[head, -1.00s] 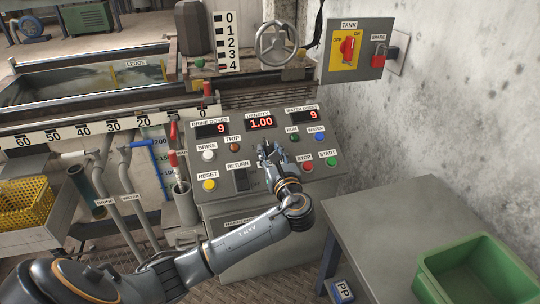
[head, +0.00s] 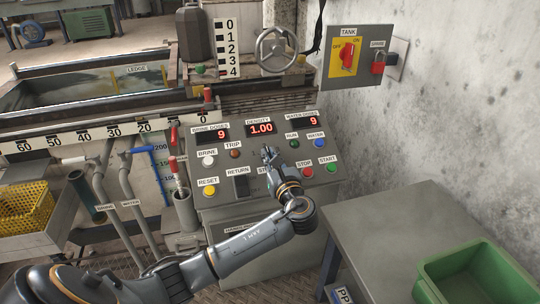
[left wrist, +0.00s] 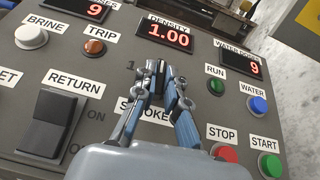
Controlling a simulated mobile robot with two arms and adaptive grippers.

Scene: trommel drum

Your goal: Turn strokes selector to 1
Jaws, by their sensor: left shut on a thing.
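The grey control panel (head: 215,180) stands ahead of me. My left gripper (head: 269,154) is over its middle, below the density display (head: 261,128). In the left wrist view the fingers (left wrist: 160,85) are together above the STROKES label (left wrist: 146,110), shut on the strokes selector. The selector is hidden between and under the fingers, so its pointing direction cannot be told. A "1" mark (left wrist: 131,66) shows just left of the fingertips. My right gripper is not in view.
The RETURN switch (left wrist: 50,123) is left of the gripper. The RUN (left wrist: 216,86), WATER (left wrist: 258,105), STOP (left wrist: 224,153) and START (left wrist: 270,164) buttons are close on the right. A table with a green bin (head: 437,284) stands at the lower right.

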